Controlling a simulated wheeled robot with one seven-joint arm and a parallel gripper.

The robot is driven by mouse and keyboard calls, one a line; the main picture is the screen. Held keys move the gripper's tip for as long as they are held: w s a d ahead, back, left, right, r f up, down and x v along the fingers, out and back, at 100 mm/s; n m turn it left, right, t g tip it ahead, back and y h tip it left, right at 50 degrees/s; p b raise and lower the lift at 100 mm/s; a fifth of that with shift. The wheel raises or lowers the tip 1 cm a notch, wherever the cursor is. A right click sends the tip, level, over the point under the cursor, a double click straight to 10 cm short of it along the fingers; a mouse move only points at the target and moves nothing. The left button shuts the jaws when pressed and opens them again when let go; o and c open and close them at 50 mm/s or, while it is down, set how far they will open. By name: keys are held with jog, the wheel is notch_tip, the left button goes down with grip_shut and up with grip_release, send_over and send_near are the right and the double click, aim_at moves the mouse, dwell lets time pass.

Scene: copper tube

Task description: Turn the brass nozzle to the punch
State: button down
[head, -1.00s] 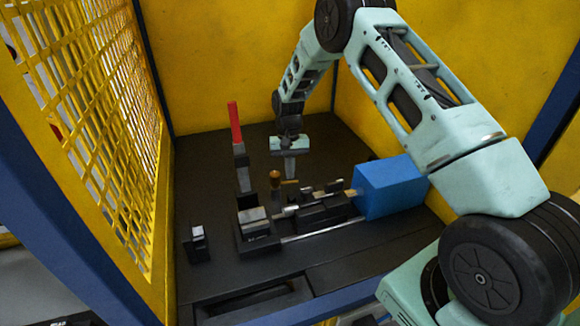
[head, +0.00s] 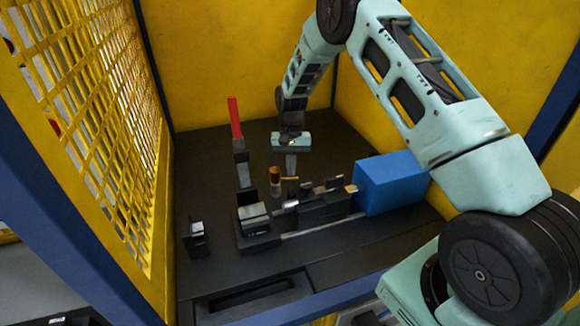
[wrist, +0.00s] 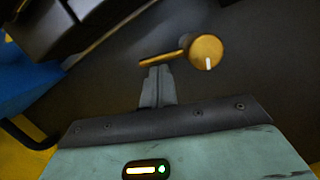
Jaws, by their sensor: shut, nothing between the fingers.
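The brass nozzle (head: 275,180) is an upright post with a thin side arm that points right in the head view, behind the machine. In the wrist view the nozzle (wrist: 206,51) shows its round top with a white mark, and its arm points left. My gripper (head: 291,174) points down just right of the post, by the arm. In the wrist view my gripper (wrist: 158,72) is shut and empty, with its fingertips at the arm; I cannot tell whether they touch. A silvery piece (head: 290,204) on the machine may be the punch; its tip is unclear.
A clamp block (head: 254,222) stands at the machine's left end, a blue box (head: 388,184) at its right. A red-handled lever (head: 235,118) rises left of the nozzle. A small block (head: 197,238) sits front left. The bench behind the nozzle is clear.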

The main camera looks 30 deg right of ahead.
aim_at(290, 179)
jog(key=m, duration=0.1)
jog(key=s+m+b, duration=0.1)
jog(key=m, duration=0.1)
jog(key=shift+s+a+y, duration=0.1)
jog(key=shift+s+y, duration=0.15)
jog(key=shift+y, duration=0.05)
jog(key=m, duration=0.1)
jog(key=s+m, duration=0.1)
jog(key=m+t+b, duration=0.1)
jog(key=m, duration=0.1)
jog(key=shift+s+a+y, duration=0.3)
jog(key=shift+a, duration=0.1)
jog(key=m, duration=0.2)
jog(key=s+a+m, duration=0.1)
jog(key=a+m+t, duration=0.1)
jog(key=m, duration=0.1)
jog(key=shift+s+m, duration=0.3)
jog(key=shift+a, duration=0.15)
jog(key=shift+s+a, duration=0.1)
jog(key=shift+a, duration=0.2)
